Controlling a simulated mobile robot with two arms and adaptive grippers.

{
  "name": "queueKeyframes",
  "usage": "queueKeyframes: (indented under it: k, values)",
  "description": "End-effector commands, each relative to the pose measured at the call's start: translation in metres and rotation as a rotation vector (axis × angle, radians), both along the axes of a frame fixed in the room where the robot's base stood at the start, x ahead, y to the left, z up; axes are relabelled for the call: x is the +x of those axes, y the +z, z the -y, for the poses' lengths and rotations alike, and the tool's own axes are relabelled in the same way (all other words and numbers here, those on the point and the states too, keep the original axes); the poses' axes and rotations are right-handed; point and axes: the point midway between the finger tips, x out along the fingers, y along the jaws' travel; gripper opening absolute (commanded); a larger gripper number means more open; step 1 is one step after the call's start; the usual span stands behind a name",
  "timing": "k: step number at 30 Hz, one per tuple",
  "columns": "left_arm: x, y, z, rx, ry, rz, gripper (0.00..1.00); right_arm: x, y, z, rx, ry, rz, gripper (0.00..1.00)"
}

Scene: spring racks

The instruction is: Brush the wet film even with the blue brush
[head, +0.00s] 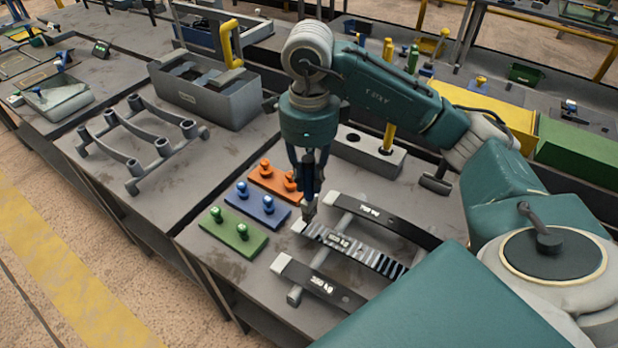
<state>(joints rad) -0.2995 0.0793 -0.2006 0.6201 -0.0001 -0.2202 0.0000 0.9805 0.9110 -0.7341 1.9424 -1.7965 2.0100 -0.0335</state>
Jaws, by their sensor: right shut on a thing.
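My right gripper (309,180) points down over the front table and is shut on a slim dark-blue thing, which looks like the blue brush (307,186). Its lower end reaches down to the near left end of a ribbed strip (345,243), beside a pale end block. I cannot tell whether it touches the strip. The strip lies between two dark bars (385,219) with white lettering, across a grey rod. A wet film cannot be made out clearly at this size. My left gripper is not in view.
Green (233,231), blue (256,204) and orange (275,184) plates with upright pegs stand just left of the strip. A grey block (366,153) with holes and a yellow post stands behind. A grey rack (143,143) and open toolbox (205,88) are on the left table.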

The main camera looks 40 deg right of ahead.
Motion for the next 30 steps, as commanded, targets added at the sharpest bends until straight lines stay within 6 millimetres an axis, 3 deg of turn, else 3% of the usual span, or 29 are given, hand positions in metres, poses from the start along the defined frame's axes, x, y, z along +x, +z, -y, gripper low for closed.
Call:
queueKeyframes:
  k: [3, 14, 25, 30]
  values:
    - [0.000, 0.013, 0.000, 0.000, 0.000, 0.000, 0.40, 0.000, 0.015, 0.000, 0.000, -0.001, 0.000, 0.00]
    - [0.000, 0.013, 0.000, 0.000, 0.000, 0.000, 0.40, 0.000, 0.016, 0.000, 0.000, 0.000, 0.000, 0.00]
    - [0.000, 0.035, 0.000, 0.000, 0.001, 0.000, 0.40, 0.000, 0.046, 0.000, 0.000, 0.000, 0.001, 0.00]
    - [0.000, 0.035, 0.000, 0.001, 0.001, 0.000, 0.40, 0.000, 0.046, 0.000, 0.000, 0.000, 0.000, 0.00]
